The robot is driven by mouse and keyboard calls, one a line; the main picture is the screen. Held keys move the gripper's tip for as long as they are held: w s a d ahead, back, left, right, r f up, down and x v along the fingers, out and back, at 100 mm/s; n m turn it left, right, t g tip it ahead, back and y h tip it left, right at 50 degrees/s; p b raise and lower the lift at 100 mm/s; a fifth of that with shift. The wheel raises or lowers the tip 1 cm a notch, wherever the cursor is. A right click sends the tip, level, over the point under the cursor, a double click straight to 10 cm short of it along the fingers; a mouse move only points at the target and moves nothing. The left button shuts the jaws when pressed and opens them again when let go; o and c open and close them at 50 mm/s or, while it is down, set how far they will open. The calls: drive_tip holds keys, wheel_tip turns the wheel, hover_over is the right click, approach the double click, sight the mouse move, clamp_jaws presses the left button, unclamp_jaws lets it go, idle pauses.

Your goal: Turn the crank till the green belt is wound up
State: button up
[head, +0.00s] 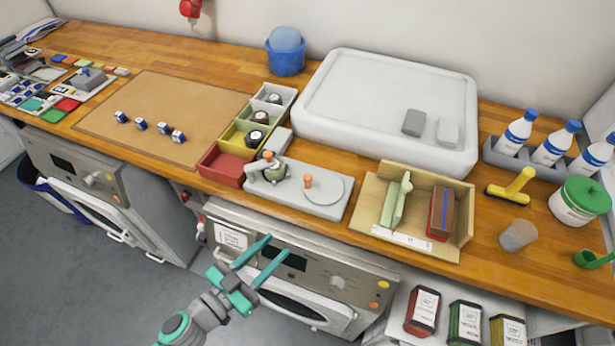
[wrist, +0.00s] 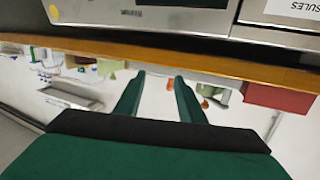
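A grey winder board (head: 313,204) lies on the wooden counter near its front edge. At its left end is a green coil or spool (head: 278,174), seemingly the belt, with an orange knob (head: 268,155) beside it. To the right is a flat grey disc (head: 327,190) with a second orange knob (head: 308,181). I cannot tell how much belt is wound. My gripper (head: 276,246) is open and empty, in front of the counter and apart from the board. The wrist view shows its two spread fingers (wrist: 160,88), with part of the green coil (wrist: 222,97) beyond.
Left of the board stand a red bin (head: 221,172) and other coloured bins. A wooden tray (head: 453,187) with upright items is at the right. A large white slab (head: 350,105) lies behind. Machines with panels (head: 335,285) stand below the counter edge (wrist: 110,50).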

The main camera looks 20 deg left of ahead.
drive_tip(key=h, duration=0.2)
approach(304, 180)
drive_tip(key=shift+m, duration=0.3)
drive_tip(key=x, duration=1.1)
drive_tip(key=shift+d, duration=0.1)
clamp_jaws()
